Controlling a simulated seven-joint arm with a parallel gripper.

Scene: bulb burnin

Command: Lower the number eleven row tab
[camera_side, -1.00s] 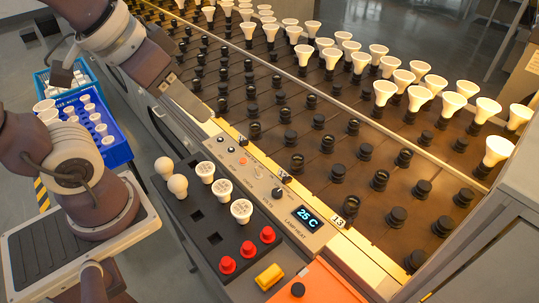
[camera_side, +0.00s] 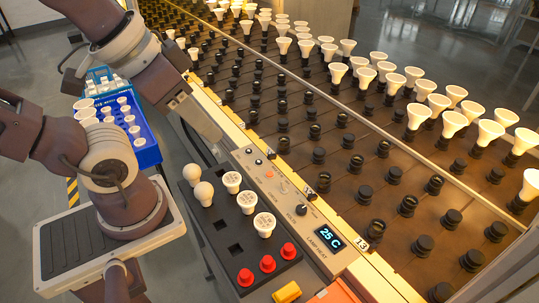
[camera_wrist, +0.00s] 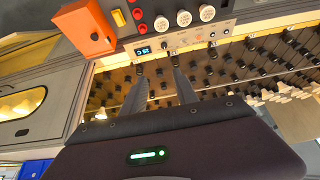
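Small numbered row tabs stand along the front edge of the lamp bench. The tab marked 13 (camera_side: 362,243) is readable in the side view. Another tab (camera_side: 310,190) farther up the edge is too small to read, so I cannot tell which one is number eleven. My gripper (camera_side: 213,132) is above the bench's front edge, beyond the far end of the control panel, and apart from the readable tab. In the wrist view the two fingers of my gripper (camera_wrist: 159,77) are spread with nothing between them.
The control panel (camera_side: 265,167) reads 25 C. Beside it a black tray (camera_side: 222,240) holds several bulbs and red buttons. Rows of black sockets fill the bench (camera_side: 345,205), with lit white bulbs in the far rows. A blue crate (camera_side: 148,157) of bulbs stands at left.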

